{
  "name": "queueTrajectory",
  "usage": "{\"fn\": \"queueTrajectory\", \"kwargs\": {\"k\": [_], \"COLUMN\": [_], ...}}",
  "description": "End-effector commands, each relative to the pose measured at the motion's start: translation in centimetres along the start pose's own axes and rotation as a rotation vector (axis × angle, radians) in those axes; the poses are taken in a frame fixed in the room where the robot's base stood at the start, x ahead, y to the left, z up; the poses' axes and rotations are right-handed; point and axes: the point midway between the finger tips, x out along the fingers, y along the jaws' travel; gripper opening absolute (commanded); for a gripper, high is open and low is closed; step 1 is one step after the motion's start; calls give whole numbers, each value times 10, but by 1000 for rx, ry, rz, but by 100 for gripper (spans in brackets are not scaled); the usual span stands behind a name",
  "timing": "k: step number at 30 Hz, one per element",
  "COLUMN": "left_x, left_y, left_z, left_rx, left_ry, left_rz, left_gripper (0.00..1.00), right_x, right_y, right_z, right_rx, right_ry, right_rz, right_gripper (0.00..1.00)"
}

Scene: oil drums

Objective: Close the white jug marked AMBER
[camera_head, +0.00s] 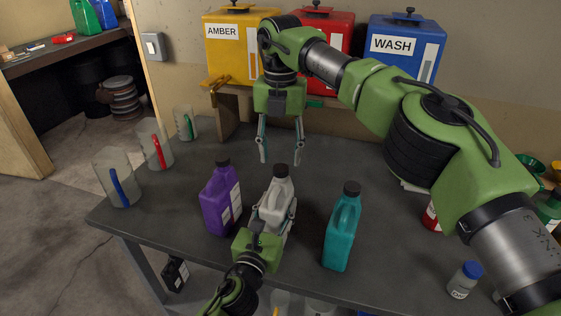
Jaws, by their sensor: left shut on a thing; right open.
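The white jug (277,192) stands upright near the middle of the table. A dark cap (281,170) sits on its neck; whether it is tight cannot be told. No AMBER marking can be read on it from here. My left gripper (274,216) comes from the front and is shut on the body of the white jug, hiding its lower part. My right gripper (281,160) points down, open and empty, with its fingertips apart around or just behind the cap's level; the exact depth cannot be told.
A purple jug (221,200) stands close on the left and a teal jug (343,230) on the right. Clear measuring pitchers (118,180) line the left side. Yellow AMBER (235,55), red (326,35) and blue WASH (400,48) tanks stand behind. A blue-capped bottle (465,279) stands front right.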

Motion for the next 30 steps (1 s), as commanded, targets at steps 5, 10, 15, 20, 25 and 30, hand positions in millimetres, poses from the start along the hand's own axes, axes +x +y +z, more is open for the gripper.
{"fn": "queueTrajectory", "kwargs": {"k": [5, 10, 15, 20, 25, 30], "left_x": [0, 0, 0, 0, 0, 0], "left_y": [0, 0, 0, 0, 0, 0], "left_z": [-1, -1, -1, -1, 0, 0], "left_rx": [0, 0, 0, -1, 0, 0], "left_ry": [1, 1, 1, 1, 1, 0], "left_rz": [0, 0, 0, 0, 0, 0], "left_gripper": [0, 0, 0, 0, 62, 62], "right_x": [-28, -40, -42, -42, -42, -41], "right_y": [1, 0, 0, 0, 0, 0], "right_z": [0, 0, 0, 0, 0, 0], "right_rx": [2, 1, 0, 0, 0, 0], "right_ry": [0, 1, 2, 2, 1, 1], "right_rz": [0, 1, 0, 0, 0, 0], "right_gripper": [44, 44, 44, 44, 44, 44]}}
